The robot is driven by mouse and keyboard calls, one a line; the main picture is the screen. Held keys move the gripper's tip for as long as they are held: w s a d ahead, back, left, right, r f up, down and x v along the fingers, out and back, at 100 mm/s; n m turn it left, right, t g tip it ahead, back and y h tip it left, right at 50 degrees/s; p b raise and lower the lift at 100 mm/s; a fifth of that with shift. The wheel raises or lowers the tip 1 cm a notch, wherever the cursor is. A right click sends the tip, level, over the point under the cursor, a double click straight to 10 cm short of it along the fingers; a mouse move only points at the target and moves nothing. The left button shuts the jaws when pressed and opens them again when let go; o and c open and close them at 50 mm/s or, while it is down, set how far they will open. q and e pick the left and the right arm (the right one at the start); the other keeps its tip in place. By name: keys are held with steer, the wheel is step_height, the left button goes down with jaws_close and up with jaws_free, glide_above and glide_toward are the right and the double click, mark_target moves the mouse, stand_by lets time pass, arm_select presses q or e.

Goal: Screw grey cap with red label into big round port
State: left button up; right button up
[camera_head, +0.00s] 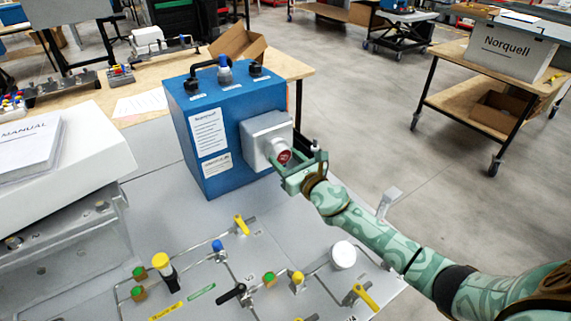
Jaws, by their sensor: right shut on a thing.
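The blue analyser (215,150) stands on the grey bench panel. A light grey square housing (262,128) sticks out from its right-hand face. The grey cap with the red label (284,157) is at the front of this housing, with its red label facing outward. My right gripper (288,168) is shut on the cap. The big round port is hidden behind the cap and fingers, so I cannot tell how far the cap sits in it. My left gripper is not in view.
Thin pipes with a yellow valve handle (241,224), a black valve handle (232,293) and a white round knob (343,255) cover the panel in front of the analyser. A white case with a manual (28,146) stands at the left. Open floor lies to the right.

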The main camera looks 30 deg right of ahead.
steer(key=shift+f, duration=0.1)
steer(key=o, duration=1.1)
steer(key=n+p, duration=0.1)
steer(key=n, duration=0.2)
steer(key=n+p, duration=0.1)
steer(key=n, duration=0.3)
steer(key=r+n+p, duration=0.1)
steer(key=n+p, duration=0.1)
steer(key=n, duration=0.1)
steer(key=shift+r+n, duration=0.1)
steer(key=shift+n, duration=0.2)
steer(key=n+p, duration=0.4)
steer(key=n, duration=0.6)
steer(key=shift+p, duration=0.3)
steer(key=shift+n+p, duration=0.35)
steer(key=shift+n, duration=0.65)
steer(key=shift+f+n, duration=0.35)
steer(key=shift+n, duration=0.25)
steer(key=shift+c, duration=0.4)
